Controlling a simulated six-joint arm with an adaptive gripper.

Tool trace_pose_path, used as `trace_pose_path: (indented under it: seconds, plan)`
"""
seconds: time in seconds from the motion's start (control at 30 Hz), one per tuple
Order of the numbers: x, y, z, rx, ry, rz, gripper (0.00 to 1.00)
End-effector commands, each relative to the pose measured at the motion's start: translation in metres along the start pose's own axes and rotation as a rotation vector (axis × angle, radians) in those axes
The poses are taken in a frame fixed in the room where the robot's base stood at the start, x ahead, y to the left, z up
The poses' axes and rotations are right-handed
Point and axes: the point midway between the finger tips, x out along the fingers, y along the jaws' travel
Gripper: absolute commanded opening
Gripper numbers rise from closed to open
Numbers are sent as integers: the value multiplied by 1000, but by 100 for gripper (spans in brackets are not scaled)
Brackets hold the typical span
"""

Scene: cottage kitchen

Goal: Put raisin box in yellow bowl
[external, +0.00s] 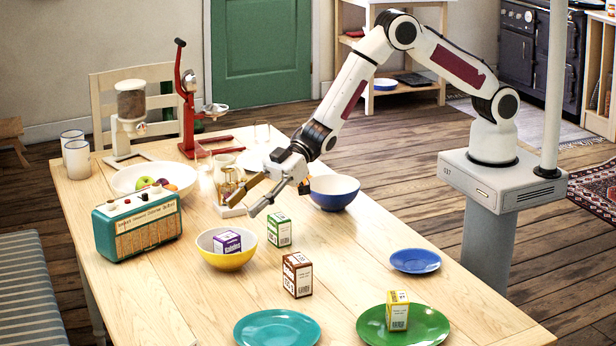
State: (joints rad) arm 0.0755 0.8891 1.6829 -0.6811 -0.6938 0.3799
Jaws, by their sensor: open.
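A small purple and white box (227,242), which looks like the raisin box though its print is too small to read surely, sits inside the yellow bowl (232,262). The bowl is yellow outside and pale inside, and stands upright on the table. My gripper (239,209) is above and behind the bowl, pointing down to the left. Its two fingers are apart with nothing between them, clear of the box.
A green box (279,230), a brown box (297,274) and a blue bowl (334,194) stand right of the yellow bowl. A yellow box (398,310) stands on a green plate (430,327). A teal radio (137,224) and glass jug (229,184) are nearby.

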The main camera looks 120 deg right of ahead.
Motion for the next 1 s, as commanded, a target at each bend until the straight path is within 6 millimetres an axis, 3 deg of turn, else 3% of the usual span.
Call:
trace_pose_path:
  seconds: [0.6, 1.0]
  plan:
    - [-66, 1, 0, -1, -1, 1, 44]
    - [-82, 0, 0, 0, 0, 0, 44]
